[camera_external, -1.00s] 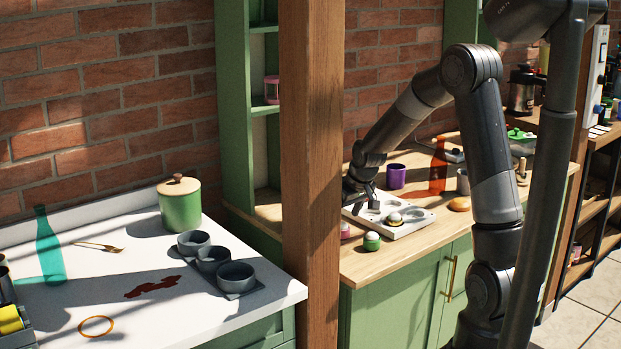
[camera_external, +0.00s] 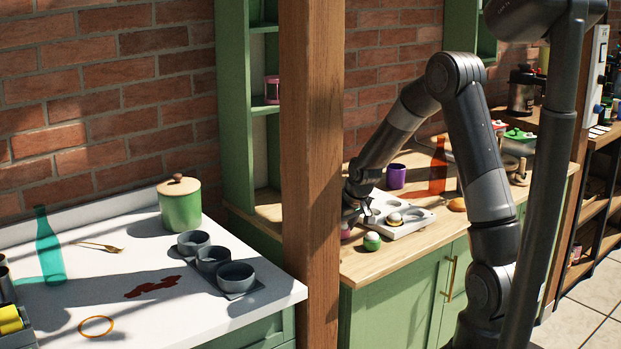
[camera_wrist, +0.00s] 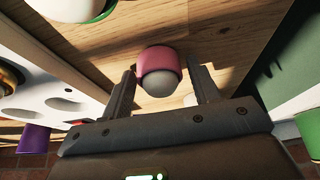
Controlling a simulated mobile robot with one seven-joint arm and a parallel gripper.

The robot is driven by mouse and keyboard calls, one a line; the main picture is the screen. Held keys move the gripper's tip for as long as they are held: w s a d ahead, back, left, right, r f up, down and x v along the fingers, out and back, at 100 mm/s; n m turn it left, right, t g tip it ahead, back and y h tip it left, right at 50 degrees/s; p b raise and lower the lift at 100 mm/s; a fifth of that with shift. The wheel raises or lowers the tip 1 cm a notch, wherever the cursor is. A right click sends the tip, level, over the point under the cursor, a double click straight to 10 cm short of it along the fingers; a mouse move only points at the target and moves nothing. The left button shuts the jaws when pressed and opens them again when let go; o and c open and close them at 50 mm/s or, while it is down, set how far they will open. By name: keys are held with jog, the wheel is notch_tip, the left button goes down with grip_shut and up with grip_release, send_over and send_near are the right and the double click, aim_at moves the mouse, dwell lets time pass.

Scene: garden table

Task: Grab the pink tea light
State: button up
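The pink tea light (camera_wrist: 159,66), a pink cup with a white rounded top, stands on the wooden counter in the wrist view. My gripper (camera_wrist: 161,78) is open, with one finger on each side of it and a visible gap to both. In the external view my gripper (camera_external: 352,207) is low over the counter's left end, beside the wooden post. Only a small part of the pink tea light (camera_external: 345,231) shows there, just below the gripper.
A green tea light (camera_external: 372,241) stands close by on the right. A white tray (camera_external: 412,232) with round hollows holds a gold-and-white tea light. A purple cup (camera_external: 396,176) and a red bottle (camera_external: 438,167) stand behind. The wooden post (camera_external: 312,180) is close on the left.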

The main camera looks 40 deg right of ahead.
jog(key=c, duration=0.7)
jog(key=shift+c, duration=0.2)
